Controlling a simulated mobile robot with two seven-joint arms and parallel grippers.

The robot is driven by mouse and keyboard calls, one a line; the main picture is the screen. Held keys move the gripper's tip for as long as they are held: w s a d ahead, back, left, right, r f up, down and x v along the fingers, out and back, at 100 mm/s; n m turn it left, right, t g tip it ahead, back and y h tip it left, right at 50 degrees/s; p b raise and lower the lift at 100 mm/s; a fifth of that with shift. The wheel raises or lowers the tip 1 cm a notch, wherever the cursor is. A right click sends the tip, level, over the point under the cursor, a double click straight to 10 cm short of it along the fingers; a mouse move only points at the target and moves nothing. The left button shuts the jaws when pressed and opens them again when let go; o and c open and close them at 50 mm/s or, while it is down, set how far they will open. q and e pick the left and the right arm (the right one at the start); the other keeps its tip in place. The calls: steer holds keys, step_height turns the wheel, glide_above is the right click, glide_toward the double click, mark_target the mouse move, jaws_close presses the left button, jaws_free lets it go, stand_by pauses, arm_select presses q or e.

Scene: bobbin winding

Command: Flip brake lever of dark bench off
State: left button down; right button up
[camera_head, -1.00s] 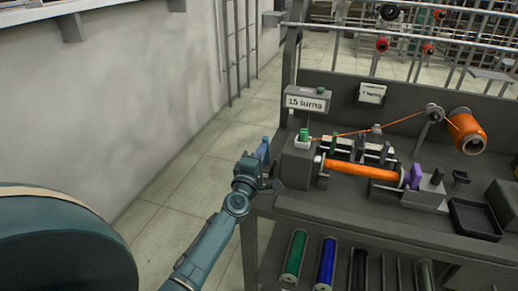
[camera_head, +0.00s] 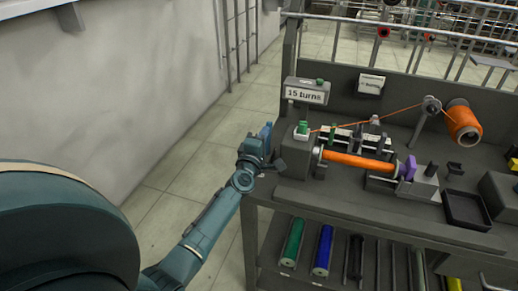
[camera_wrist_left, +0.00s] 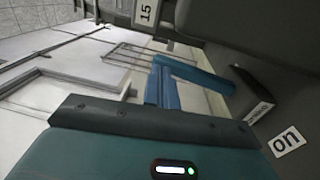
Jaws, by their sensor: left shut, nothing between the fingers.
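The dark bench (camera_head: 340,211) stands at the right in the head view, with a "15 turns" sign (camera_head: 306,95) at its back left. My left gripper (camera_head: 267,133) is at the bench's left end, beside the grey block with the green switch (camera_head: 302,130). In the left wrist view its blue fingers (camera_wrist_left: 168,82) are together and empty. A dark lever-like piece (camera_wrist_left: 254,84) sticks out from the bench side right of the fingers, apart from them. An "on" label (camera_wrist_left: 287,141) is near it; another label is too oblique to read. The lever's setting is unclear. My right gripper is out of view.
An orange bobbin (camera_head: 357,160) lies across the winder, with orange wire running to a spool (camera_head: 462,122). A black tray (camera_head: 466,209) is at the right. Open floor lies left of the bench.

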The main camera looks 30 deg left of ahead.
arm_select(q)
steer(key=shift+x, duration=0.85)
steer(key=shift+w, duration=0.1)
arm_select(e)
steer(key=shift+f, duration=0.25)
arm_select(q)
steer(key=shift+a+r, duration=0.1)
steer(key=shift+r, duration=0.2)
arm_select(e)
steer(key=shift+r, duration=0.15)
arm_select(q)
steer(key=shift+r, duration=0.1)
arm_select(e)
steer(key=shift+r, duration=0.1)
